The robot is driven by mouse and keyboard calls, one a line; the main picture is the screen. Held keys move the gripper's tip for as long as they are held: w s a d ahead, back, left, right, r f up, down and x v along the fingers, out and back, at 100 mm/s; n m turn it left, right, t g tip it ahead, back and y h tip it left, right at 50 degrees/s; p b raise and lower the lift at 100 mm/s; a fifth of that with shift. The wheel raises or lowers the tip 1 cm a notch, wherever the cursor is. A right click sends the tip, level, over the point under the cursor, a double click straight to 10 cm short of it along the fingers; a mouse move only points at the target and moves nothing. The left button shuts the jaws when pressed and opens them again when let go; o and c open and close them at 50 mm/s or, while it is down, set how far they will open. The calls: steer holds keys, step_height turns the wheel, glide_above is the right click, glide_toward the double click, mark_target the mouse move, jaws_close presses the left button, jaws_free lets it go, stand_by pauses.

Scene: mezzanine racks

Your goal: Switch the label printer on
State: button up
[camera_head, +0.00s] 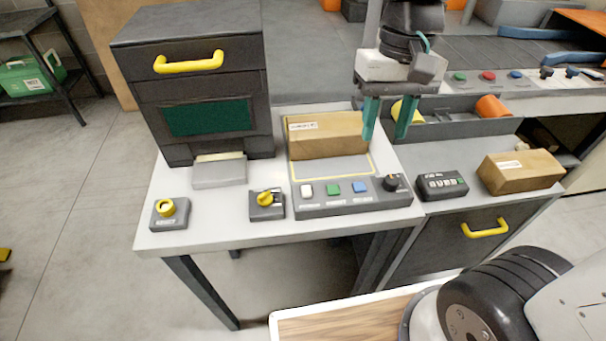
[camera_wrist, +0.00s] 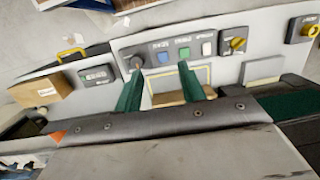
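A dark cabinet-like machine (camera_head: 200,80) with a yellow handle and a green window stands at the back left of the worktable; it may be the label printer. A pale slab (camera_head: 219,172) sits at its front. A small box with a yellow rotary knob (camera_head: 267,200) stands front right of it, also in the wrist view (camera_wrist: 235,45). A box with a round yellow button (camera_head: 168,210) is at the front left corner. Labels are too small to read. My gripper (camera_head: 387,130) is open and empty above the right side of the table; its green fingers show in the wrist view (camera_wrist: 160,78).
A scale-like panel (camera_head: 349,205) has white, green and blue buttons and a black knob; a carton (camera_head: 327,140) rests on it. A small keypad box (camera_head: 441,186) and another carton (camera_head: 520,171) stand right. Bins and a conveyor (camera_head: 440,60) lie behind.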

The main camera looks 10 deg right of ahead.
mark_target(306, 189)
steer(key=w+a+f+g, duration=0.3)
steer(key=w+a+f, duration=0.45)
steer(key=a, duration=0.35)
steer(key=x, duration=0.8)
steer(key=shift+s+a+f, duration=0.1)
steer(key=shift+f, duration=0.3)
